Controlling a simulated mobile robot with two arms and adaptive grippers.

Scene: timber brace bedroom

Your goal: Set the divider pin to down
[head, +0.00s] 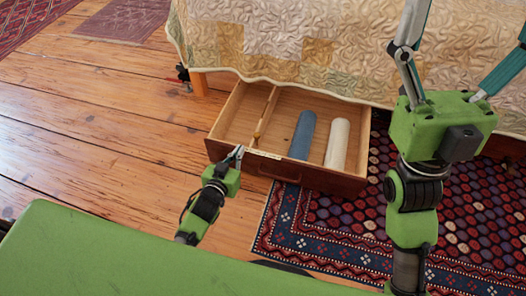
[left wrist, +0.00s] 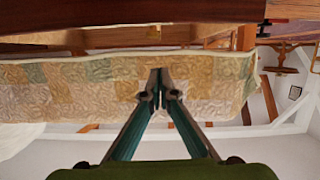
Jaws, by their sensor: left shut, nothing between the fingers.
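The wooden drawer (head: 318,180) stands pulled out from under the quilted bed. A thin wooden divider (head: 266,112) runs front to back in its left part. A small pale peg (head: 257,135), which looks like the divider pin, sits near the divider's front end; whether it is up or down is too small to tell. My left gripper (head: 238,153) is shut and empty at the drawer's front left edge, close to the pin; contact cannot be told. Its closed fingers also show in the left wrist view (left wrist: 160,82). My right gripper (head: 468,45) is spread open, its fingertips partly out of frame.
A blue roll (head: 303,134) and a white roll (head: 337,144) lie in the drawer's right compartment. A quilt (head: 290,45) hangs over the drawer's back.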

